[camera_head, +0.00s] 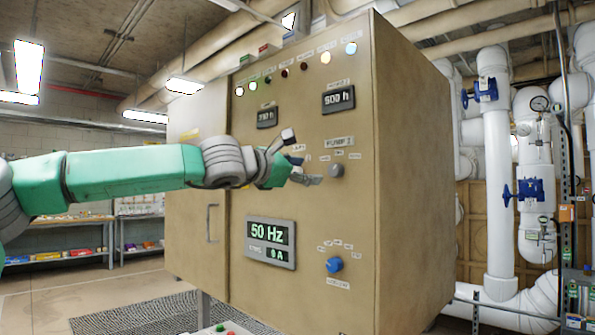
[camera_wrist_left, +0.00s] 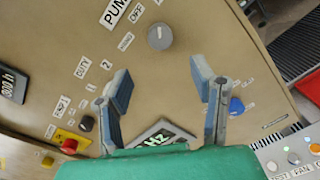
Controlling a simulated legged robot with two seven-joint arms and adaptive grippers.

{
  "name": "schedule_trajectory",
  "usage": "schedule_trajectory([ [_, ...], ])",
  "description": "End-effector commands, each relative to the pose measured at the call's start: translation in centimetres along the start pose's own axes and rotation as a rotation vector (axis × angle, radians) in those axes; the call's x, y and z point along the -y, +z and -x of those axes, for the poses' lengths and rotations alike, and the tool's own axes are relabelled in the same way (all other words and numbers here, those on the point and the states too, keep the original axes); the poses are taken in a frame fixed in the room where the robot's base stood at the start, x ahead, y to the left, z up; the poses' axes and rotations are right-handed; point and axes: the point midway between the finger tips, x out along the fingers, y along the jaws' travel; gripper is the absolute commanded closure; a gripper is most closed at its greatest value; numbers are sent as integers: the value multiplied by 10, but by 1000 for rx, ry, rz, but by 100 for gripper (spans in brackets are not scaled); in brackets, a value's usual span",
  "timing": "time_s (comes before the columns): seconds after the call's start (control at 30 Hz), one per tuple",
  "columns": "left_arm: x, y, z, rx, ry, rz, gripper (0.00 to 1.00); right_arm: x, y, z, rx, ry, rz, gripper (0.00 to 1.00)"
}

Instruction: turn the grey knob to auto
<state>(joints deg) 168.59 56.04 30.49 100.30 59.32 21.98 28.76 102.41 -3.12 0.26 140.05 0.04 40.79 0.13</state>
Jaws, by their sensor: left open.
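The grey knob (camera_head: 336,170) is a small round dial on the tan cabinet's front, below the PUMP 2 label (camera_head: 339,141). Small white labels surround it, too small to read in the head view. In the left wrist view the grey knob (camera_wrist_left: 160,37) lies beyond the fingertips, near the top middle. My left gripper (camera_head: 300,158) is open and empty, just left of the knob in the head view. In the left wrist view its fingers (camera_wrist_left: 162,80) stand wide apart and do not touch the knob. My right gripper is in neither view.
A blue knob (camera_head: 334,264) sits lower on the tan cabinet (camera_head: 408,180). A 50 Hz display (camera_head: 270,243) is left of it. In the left wrist view a dark knob (camera_wrist_left: 87,123) and a red button (camera_wrist_left: 69,146) lie left. White pipes (camera_head: 495,170) stand right of the cabinet.

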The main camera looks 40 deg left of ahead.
Motion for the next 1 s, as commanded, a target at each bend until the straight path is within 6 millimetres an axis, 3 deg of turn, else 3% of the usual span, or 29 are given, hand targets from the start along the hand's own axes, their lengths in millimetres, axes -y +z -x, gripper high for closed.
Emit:
schedule_trajectory([
  [0.3, 1, 2, 26, 0, -1, -2, 49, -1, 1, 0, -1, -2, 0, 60],
  [0.87, 0, 0, 26, -1, -1, -3, 49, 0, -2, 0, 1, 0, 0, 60],
  [1.0, -7, 10, 26, -1, -1, -3, 49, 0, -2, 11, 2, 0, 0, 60],
])
